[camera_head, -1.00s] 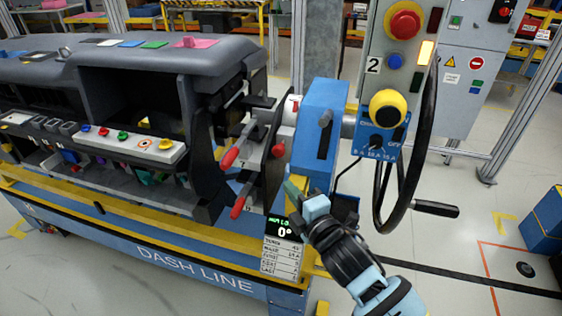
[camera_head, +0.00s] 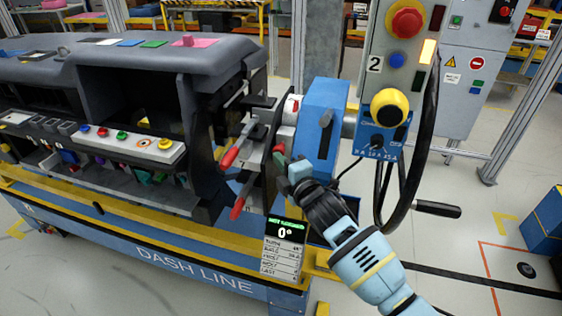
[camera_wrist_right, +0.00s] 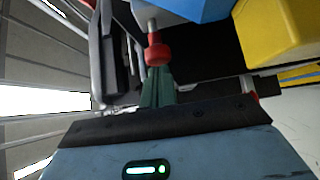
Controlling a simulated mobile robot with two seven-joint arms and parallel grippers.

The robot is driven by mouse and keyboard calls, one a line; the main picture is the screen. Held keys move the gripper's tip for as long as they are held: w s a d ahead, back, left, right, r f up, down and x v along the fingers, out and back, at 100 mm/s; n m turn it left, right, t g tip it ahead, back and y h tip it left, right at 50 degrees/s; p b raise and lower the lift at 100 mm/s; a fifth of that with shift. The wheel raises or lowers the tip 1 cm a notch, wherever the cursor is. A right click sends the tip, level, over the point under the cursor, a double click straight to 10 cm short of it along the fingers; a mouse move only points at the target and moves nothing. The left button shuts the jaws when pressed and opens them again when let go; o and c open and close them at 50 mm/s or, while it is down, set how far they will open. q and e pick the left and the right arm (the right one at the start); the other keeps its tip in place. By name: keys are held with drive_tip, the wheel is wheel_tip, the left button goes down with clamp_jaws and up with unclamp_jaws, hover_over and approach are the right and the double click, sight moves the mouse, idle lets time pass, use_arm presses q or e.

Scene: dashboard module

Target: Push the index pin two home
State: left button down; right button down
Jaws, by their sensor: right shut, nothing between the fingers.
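A red knob on a short metal shaft, which looks like an index pin (camera_wrist_right: 157,53), stands straight ahead of my right gripper in the wrist view. In the head view the red knob (camera_head: 279,149) shows small beside the dark disc of the blue-housed unit. My right gripper (camera_head: 283,163) is shut and empty, its green fingertips close to the knob. In the wrist view the shut fingers (camera_wrist_right: 157,88) point at the knob and look at or almost at it; I cannot tell if they touch. No number on the pin is readable. My left gripper is not in view.
The blue housing (camera_head: 321,122) stands just beyond the gripper. Two red-handled levers (camera_head: 229,158) stick out left of the disc. A control post (camera_head: 398,70) with a handwheel is at the right.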

drive_tip(key=shift+w+d+r, duration=0.1)
drive_tip(key=shift+w+d, duration=0.15)
drive_tip(key=shift+w, duration=0.35)
drive_tip(key=shift+w+d, duration=0.25)
drive_tip(key=shift+w, duration=0.35)
